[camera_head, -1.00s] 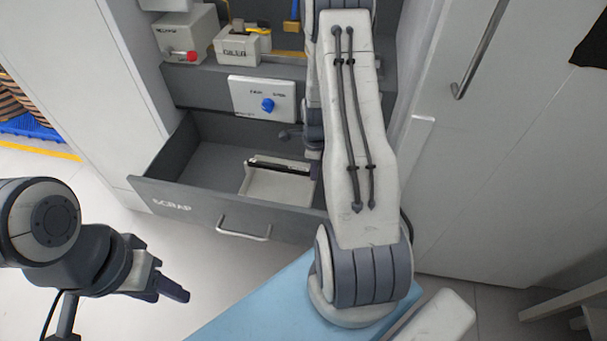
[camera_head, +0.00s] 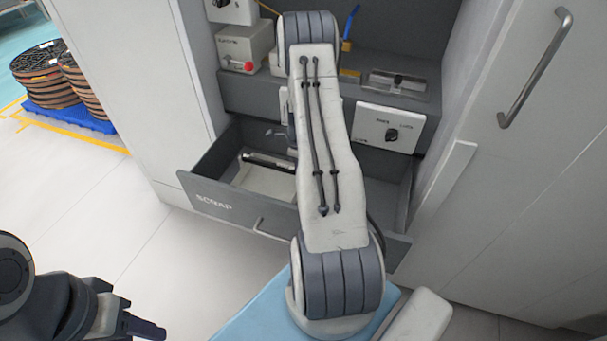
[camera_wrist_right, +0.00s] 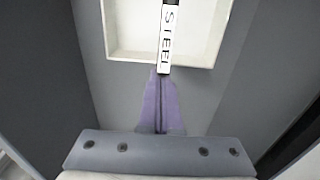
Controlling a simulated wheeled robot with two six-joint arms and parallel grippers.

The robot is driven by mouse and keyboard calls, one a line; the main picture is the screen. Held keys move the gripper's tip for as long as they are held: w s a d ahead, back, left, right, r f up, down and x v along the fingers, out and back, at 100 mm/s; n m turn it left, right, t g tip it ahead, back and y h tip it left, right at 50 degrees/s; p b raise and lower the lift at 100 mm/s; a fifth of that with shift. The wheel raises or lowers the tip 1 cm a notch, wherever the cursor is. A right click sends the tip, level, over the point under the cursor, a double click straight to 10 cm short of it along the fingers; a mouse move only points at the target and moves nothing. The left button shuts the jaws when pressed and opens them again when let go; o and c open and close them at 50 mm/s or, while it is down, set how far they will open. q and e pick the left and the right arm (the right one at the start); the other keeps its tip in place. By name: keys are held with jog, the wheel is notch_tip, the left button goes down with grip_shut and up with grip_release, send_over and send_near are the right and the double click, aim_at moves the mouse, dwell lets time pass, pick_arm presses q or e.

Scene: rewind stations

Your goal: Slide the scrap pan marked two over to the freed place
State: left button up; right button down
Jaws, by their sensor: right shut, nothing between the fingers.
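The open grey drawer marked SCRAP (camera_head: 225,207) holds a shallow cream pan (camera_head: 262,180) with a dark bar across it, close to the drawer's left wall. The right wrist view shows the pan (camera_wrist_right: 120,45), its bar labelled STEEL (camera_wrist_right: 168,40). No mark two can be read. My right gripper (camera_wrist_right: 158,78) is shut and empty, its fingertips at the pan's near wall and the end of the bar; contact cannot be told. In the head view my forearm hides it. My left gripper (camera_head: 150,328) is at the lower left, away from the drawer, its finger gap unclear.
The drawer's right part has bare floor, partly behind my arm. A panel with a black knob (camera_head: 391,134) is above it. Boxes (camera_head: 245,50) stand on the shelf. A tall door with a handle (camera_head: 535,70) is at the right. Reels (camera_head: 48,75) stand far left.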

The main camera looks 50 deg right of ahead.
jog(key=shift+w+a, duration=0.1)
jog(key=shift+w, duration=0.1)
notch_tip(320, 180, up, 10)
jog(key=p, duration=0.8)
